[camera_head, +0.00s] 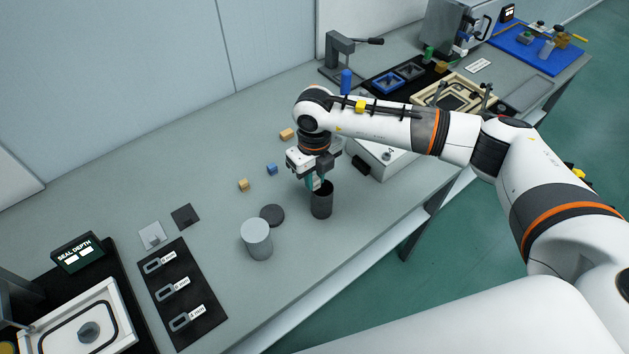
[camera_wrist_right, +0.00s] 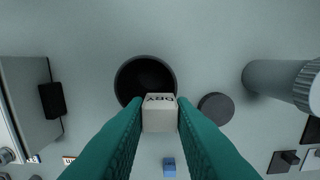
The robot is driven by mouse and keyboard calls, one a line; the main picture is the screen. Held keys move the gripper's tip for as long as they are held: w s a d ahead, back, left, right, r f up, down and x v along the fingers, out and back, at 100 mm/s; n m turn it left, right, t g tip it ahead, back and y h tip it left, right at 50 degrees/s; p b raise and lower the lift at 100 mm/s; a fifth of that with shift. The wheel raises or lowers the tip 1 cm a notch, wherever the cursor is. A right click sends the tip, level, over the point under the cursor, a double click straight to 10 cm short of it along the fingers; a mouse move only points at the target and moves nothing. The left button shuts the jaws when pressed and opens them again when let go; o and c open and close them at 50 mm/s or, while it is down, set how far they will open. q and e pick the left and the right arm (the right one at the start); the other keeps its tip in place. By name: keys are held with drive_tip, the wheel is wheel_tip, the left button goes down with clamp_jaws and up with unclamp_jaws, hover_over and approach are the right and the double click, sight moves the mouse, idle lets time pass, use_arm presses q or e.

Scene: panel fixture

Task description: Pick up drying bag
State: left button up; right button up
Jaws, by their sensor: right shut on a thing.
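The drying bag (camera_wrist_right: 160,113) is a small pale block with dark "DRY" lettering in the right wrist view. My right gripper (camera_wrist_right: 160,118) is shut on it, with one teal finger on each side. I cannot tell whether bag and cup touch. My left gripper is not in view.
A dark round lid (camera_head: 272,214) and a grey cylinder (camera_head: 257,240) stand left of the cup. Small blue (camera_head: 271,169) and tan (camera_head: 244,184) blocks lie behind. A white box (camera_head: 380,160) is close on the right. The table's front edge (camera_head: 385,222) is near.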

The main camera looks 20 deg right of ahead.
sight(314, 179)
wheel_tip(314, 179, up, 9)
drive_tip(key=shift+f+b, duration=0.1)
drive_tip(key=shift+b, duration=1.15)
drive_tip(key=shift+r, duration=0.65)
drive_tip(key=d+f+p, duration=0.3)
drive_tip(key=f+p, duration=0.2)
drive_tip(key=p, duration=0.4)
drive_tip(key=shift+s+d+f, duration=0.2)
drive_tip(key=shift+s+f, duration=0.15)
drive_tip(key=shift+s, duration=0.1)
